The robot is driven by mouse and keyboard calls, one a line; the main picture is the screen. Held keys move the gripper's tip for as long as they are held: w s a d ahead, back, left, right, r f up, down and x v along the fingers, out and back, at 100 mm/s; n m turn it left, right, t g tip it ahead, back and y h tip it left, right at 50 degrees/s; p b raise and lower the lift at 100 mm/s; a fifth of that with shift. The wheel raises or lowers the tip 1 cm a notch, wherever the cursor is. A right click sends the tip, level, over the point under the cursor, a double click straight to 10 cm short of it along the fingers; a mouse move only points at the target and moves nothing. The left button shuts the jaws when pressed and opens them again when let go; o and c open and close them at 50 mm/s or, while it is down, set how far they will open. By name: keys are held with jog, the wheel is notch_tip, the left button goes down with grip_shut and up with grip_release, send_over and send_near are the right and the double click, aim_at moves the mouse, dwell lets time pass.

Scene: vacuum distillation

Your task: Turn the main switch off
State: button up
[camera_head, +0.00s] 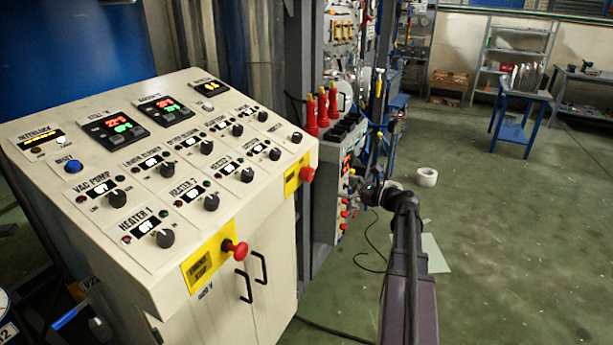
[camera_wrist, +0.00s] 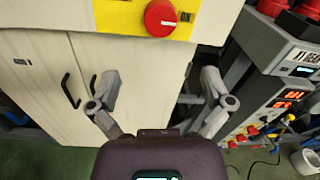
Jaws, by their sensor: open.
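A red round knob (camera_head: 307,174) sits on a yellow plate (camera_head: 291,183) at the right end of the cream control cabinet's front; it looks like the main switch. In the wrist view the red knob (camera_wrist: 160,18) shows at the top on its yellow plate (camera_wrist: 118,14), with a small label (camera_wrist: 186,16) beside it that seems to read ON. My gripper (camera_wrist: 158,80) is open and empty, its two fingers spread apart below the knob in the picture, not touching it. In the head view my gripper (camera_head: 370,192) is to the right of the cabinet, partly hidden by my arm.
A red emergency stop button (camera_head: 240,248) sits on another yellow plate at the cabinet's left front. Black door handles (camera_head: 248,282) stick out below. A grey unit with red displays (camera_wrist: 285,98) stands close on the right. The floor at right is mostly clear.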

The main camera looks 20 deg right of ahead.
aim_at(312, 176)
jog(key=x, duration=1.3)
jog(key=shift+w+a+f, duration=0.1)
jog(key=shift+w, duration=0.05)
jog(key=c, duration=1.1)
